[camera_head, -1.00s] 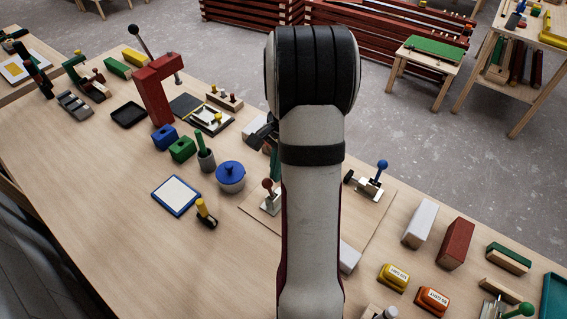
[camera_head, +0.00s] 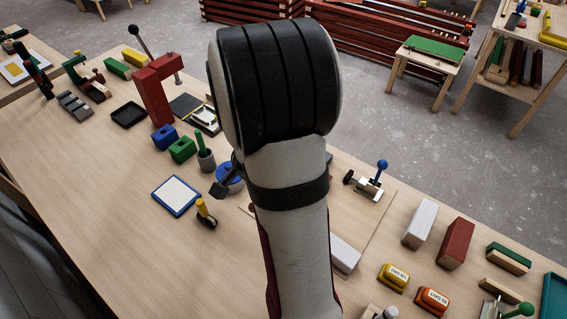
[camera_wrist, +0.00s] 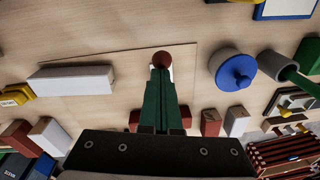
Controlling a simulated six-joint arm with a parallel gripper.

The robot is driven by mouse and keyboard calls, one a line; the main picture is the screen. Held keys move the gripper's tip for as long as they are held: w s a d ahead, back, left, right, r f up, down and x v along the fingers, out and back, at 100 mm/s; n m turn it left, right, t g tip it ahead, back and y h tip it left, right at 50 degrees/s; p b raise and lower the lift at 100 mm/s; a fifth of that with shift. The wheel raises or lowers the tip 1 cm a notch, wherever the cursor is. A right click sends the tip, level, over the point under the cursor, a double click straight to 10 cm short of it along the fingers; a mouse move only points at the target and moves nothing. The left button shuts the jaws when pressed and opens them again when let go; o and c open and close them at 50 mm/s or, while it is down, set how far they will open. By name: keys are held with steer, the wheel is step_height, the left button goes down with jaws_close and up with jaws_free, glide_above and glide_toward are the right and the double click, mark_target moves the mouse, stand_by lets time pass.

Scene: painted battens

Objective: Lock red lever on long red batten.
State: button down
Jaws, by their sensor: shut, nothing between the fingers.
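The red lever's round knob (camera_wrist: 162,58) shows in the wrist view just past the tips of my gripper (camera_wrist: 161,72). My gripper's green fingers are closed together with nothing between them. I cannot tell whether the tips touch the knob. A pale bit of the lever's mount shows beside the fingertips; the rest is hidden behind them. In the head view my arm covers the red lever. I cannot make out the long red batten for certain; small red patches beside the fingers are unclear.
A blue-knobbed lever clamp (camera_head: 371,182) stands at the back right of the thin board (camera_head: 383,228). A white block (camera_head: 346,254) lies at its front. A blue-lidded pot (camera_wrist: 233,71) and a green-handled tool in a grey cup (camera_head: 205,155) stand close by.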

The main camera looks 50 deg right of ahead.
steer(key=shift+s+a+f, duration=0.1)
steer(key=shift+a+f, duration=0.2)
steer(key=shift+a, duration=0.2)
step_height(320, 180, up, 12)
steer(key=a, duration=0.2)
steer(key=shift+s, duration=0.45)
steer(key=shift+f, duration=0.1)
